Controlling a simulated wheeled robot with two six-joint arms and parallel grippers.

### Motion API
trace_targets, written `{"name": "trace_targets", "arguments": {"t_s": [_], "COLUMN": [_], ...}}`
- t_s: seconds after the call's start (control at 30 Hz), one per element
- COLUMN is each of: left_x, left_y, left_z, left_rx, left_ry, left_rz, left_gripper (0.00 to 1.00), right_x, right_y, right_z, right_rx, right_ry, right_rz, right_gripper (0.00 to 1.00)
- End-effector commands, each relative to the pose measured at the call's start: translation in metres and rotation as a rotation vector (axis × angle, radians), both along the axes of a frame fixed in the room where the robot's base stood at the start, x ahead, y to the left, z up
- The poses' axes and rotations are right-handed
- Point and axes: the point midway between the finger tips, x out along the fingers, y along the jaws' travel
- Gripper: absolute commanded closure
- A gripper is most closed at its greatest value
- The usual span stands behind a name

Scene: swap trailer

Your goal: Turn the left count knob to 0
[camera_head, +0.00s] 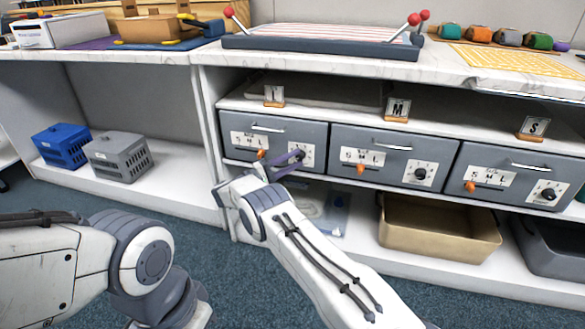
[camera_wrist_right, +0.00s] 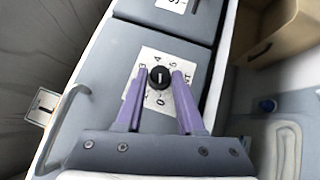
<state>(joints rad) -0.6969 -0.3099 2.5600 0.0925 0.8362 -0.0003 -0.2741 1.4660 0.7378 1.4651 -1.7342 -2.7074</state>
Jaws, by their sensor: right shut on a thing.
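The left count knob (camera_head: 303,155) is a small black knob on a white dial plate at the right of the left drawer (camera_head: 312,133). In the right wrist view the knob (camera_wrist_right: 160,77) shows a pale mark on its face, running roughly up and down the picture. Which end of the mark points is unclear. A 0 is printed below the knob there, and other digits lie around it. My right gripper (camera_head: 299,160) has its purple fingers at the dial. In the wrist view the fingers (camera_wrist_right: 160,74) are on either side of the knob, shut on it. My left gripper is out of view.
Two more drawers with knobs (camera_head: 420,174) and orange sliders (camera_head: 361,168) stand to the right. A tan bin (camera_head: 440,228) sits on the shelf below. Blue (camera_head: 62,147) and grey (camera_head: 118,157) baskets stand at left. The worktop (camera_head: 340,72) runs above.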

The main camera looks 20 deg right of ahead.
Motion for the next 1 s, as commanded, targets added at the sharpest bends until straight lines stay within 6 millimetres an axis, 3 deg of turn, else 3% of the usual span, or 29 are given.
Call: {"name": "trace_targets", "arguments": {"t_s": [0.23,0.87,0.9,0.93,1.0], "left_x": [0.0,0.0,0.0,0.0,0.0], "left_y": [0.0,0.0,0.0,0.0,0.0], "left_z": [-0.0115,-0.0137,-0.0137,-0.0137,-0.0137], "left_rx": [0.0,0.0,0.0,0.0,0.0], "left_ry": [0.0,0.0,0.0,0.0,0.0], "left_rz": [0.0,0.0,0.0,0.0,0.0], "left_gripper": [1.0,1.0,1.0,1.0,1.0], "right_x": [0.0024,0.0023,0.0022,0.0021,0.0018], "right_y": [-0.0021,-0.0026,-0.0026,-0.0026,-0.0023], "right_z": [-0.0025,-0.0005,-0.0004,-0.0004,-0.0007], "right_rx": [-0.088,-0.125,-0.125,-0.125,-0.125], "right_ry": [0.06,0.082,0.082,0.082,0.083], "right_rz": [0.009,0.009,0.009,0.008,0.008], "right_gripper": [1.0,1.0,0.48,0.36,0.33]}}
